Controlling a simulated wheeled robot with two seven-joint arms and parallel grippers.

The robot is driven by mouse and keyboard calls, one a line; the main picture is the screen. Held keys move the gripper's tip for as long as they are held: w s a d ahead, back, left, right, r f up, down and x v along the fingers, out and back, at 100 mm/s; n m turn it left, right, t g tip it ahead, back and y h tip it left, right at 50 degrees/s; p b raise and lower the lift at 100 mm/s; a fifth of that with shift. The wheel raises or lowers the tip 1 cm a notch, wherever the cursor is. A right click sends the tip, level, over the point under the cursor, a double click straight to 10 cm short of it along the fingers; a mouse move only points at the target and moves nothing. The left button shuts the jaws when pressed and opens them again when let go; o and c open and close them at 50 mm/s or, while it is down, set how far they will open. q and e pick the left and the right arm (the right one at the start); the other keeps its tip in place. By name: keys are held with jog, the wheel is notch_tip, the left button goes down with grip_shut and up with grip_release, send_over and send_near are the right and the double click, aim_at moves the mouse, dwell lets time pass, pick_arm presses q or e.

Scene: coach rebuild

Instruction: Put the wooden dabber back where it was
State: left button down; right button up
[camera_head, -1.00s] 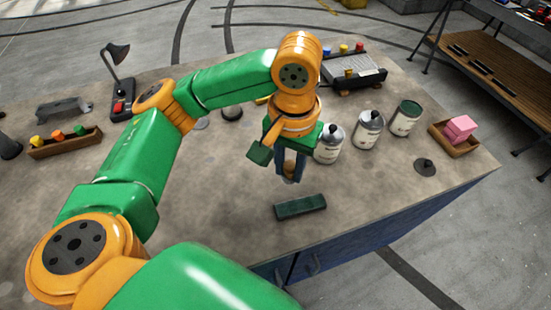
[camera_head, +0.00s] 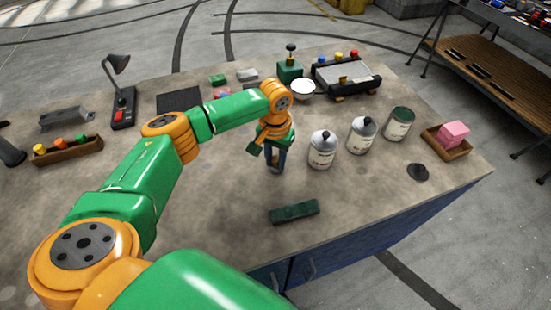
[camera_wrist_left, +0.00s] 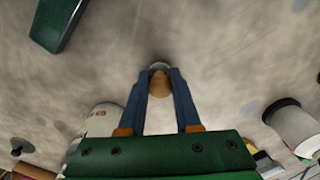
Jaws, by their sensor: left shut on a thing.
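My left gripper (camera_head: 275,163) is over the bench top, left of the labelled cans, with its fingers pointing down. In the left wrist view its two blue fingers (camera_wrist_left: 160,90) are shut on the wooden dabber (camera_wrist_left: 159,84), a rounded brown piece with a greyish end beyond the fingertips. In the head view the dabber is mostly hidden by the fingers. I cannot tell whether its end touches the bench. My right gripper is in neither view.
A dark green block (camera_head: 294,212) lies near the front edge. Cans (camera_head: 321,150) stand close on the right, then a wooden tray with pink blocks (camera_head: 453,135). A green box with a black knob (camera_head: 289,70) and a white dish (camera_head: 302,89) are behind.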

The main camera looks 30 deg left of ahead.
aim_at(275, 160)
pick_arm(q)
jog(key=c, duration=0.6)
grip_release()
jog(key=shift+f, duration=0.1)
notch_tip(275, 160, up, 12)
jog(key=b, duration=0.1)
